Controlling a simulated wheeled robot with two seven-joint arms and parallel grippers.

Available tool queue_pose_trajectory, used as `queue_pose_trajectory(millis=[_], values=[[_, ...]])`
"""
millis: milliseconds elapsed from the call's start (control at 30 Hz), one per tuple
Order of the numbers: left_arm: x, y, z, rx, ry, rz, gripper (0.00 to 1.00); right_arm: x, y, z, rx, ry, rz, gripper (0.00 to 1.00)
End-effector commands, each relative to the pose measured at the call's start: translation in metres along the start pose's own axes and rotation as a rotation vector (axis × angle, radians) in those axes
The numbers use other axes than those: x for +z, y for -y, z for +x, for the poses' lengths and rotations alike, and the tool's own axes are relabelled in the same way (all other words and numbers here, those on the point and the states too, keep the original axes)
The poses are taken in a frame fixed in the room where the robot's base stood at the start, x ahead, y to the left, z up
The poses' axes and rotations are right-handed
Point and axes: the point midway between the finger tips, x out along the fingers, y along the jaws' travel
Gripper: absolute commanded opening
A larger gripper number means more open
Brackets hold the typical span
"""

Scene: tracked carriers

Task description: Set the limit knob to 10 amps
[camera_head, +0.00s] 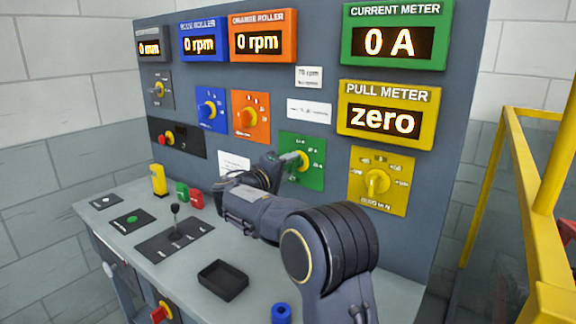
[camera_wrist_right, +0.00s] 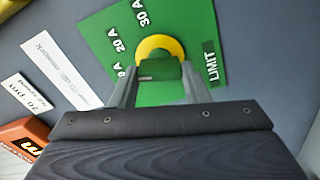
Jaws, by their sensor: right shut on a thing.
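The limit knob (camera_wrist_right: 160,70) is green with a yellow ring behind it, on a green plate (camera_head: 316,172) marked LIMIT on the console's upright panel. In the wrist view, labels 30 A and 20 A read clearly beside it; lower ones are partly hidden by a finger. My right gripper (camera_wrist_right: 158,82) is shut on the knob, one finger on each side. I cannot tell which mark the knob points to. In the head view my right arm covers the area left of and below the plate. The current meter (camera_head: 391,42) reads 0 A. My left gripper is not in view.
A yellow pull knob (camera_head: 376,181) is right of the limit plate; blue (camera_head: 208,110) and orange (camera_head: 246,117) roller knobs are up left. The desk holds a joystick (camera_head: 175,222), a black tray (camera_head: 222,280) and a blue ring (camera_head: 281,313). Yellow railings (camera_head: 520,170) stand at right.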

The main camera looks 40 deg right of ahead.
Motion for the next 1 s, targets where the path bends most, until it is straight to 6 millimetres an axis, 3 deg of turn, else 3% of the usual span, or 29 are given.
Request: queue_pose_trajectory(millis=[400, 1000], values=[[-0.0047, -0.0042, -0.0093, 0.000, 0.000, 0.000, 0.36, -0.0002, 0.0012, -0.0007, -0.002, 0.000, -0.234, 0.19], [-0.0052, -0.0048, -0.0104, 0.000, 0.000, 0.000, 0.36, 0.0001, 0.0024, -0.0006, -0.003, -0.001, -0.283, 0.19]])
